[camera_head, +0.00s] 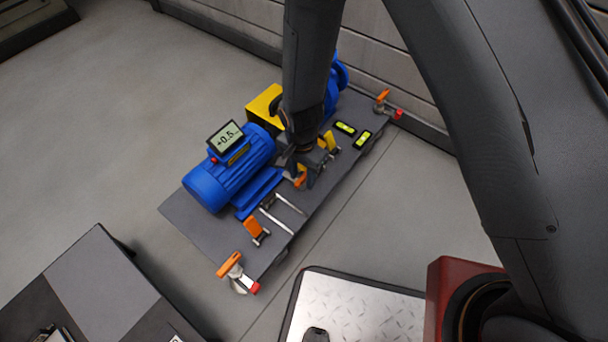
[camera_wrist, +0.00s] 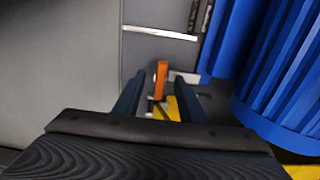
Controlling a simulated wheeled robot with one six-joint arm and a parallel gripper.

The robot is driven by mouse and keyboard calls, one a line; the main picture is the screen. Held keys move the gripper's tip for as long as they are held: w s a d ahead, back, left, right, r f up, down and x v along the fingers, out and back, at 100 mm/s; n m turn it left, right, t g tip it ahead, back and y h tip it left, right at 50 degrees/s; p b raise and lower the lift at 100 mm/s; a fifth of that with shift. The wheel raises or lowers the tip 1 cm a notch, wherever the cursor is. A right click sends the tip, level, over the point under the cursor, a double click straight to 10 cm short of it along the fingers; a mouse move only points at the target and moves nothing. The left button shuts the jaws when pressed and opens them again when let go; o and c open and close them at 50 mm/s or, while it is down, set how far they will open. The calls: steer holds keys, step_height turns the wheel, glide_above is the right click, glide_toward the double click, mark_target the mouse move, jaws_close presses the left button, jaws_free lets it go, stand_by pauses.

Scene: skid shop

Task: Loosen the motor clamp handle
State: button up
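A blue ribbed motor (camera_head: 225,172) sits on a dark grey skid plate (camera_head: 190,222). An orange clamp handle (camera_head: 300,181) is beside the motor, just below my gripper (camera_head: 296,164). A second orange handle (camera_head: 256,229) stands near the motor's front end. The frames do not label which is the motor clamp handle. In the wrist view, my gripper (camera_wrist: 159,97) is open, with one dark finger on each side of an orange handle (camera_wrist: 161,80) and visible gaps. Contact is not visible. The blue motor (camera_wrist: 285,80) is at the right there.
Orange-and-red clamps stand at the skid's near corner (camera_head: 237,273) and far corner (camera_head: 386,103). A display (camera_head: 225,137) sits on the motor. A yellow block (camera_head: 264,103), metal bars (camera_head: 277,221) and yellow-green levels (camera_head: 345,128) are close by. Floor (camera_head: 110,130) left of the skid is clear.

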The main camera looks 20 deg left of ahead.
jaws_close()
steer(key=shift+r+n+p, duration=0.1)
steer(key=shift+n+p, duration=0.7)
steer(key=shift+n, duration=0.7)
